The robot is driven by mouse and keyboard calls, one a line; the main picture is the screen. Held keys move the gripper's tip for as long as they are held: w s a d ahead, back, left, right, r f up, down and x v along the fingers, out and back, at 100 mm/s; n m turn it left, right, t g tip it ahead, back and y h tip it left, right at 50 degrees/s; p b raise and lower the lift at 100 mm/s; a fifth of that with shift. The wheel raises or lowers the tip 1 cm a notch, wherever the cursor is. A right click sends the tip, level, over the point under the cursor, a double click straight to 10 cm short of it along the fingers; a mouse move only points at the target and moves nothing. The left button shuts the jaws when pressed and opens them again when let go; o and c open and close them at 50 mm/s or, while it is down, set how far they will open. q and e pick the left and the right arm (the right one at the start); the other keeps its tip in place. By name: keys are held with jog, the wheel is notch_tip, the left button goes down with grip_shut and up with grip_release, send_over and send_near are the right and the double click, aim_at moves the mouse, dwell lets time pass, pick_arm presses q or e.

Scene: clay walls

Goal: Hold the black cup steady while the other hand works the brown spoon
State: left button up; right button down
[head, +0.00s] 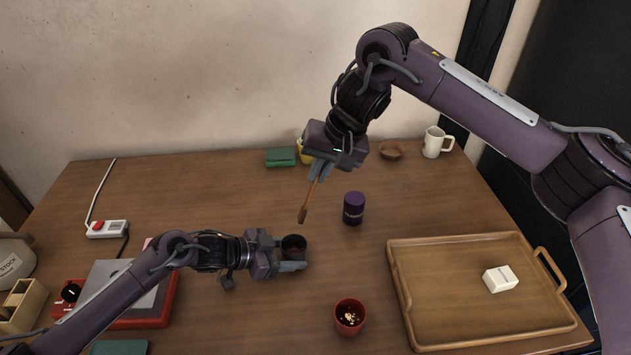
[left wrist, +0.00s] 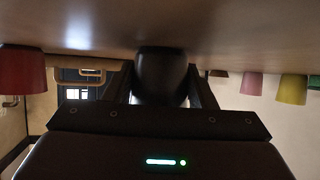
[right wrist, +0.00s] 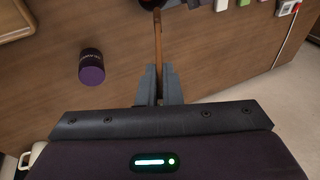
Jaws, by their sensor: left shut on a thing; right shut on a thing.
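The black cup (head: 293,244) stands upright on the wooden table, left of centre. My left gripper (head: 291,255) is shut around it from the left; the cup (left wrist: 161,78) also shows between the fingers in the left wrist view. My right gripper (head: 320,170) is above the table, behind and slightly right of the cup, shut on the brown spoon (head: 308,202). The spoon hangs tilted, its lower end above the table and apart from the cup. In the right wrist view the spoon (right wrist: 158,50) extends from the closed fingers toward the cup (right wrist: 152,3).
A purple canister (head: 353,208) stands right of the spoon. A red cup (head: 349,316) with contents stands in front. A wooden tray (head: 400,290) with a white box (head: 499,279) lies at the right. A white mug (head: 433,142), brown bowl (head: 390,150) and green box (head: 281,157) are at the back.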

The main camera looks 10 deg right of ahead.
pick_arm(q)
jog(key=o, duration=0.8)
jog(key=shift+o, duration=0.2)
jog(key=v, duration=1.2)
jog(key=shift+f, duration=0.1)
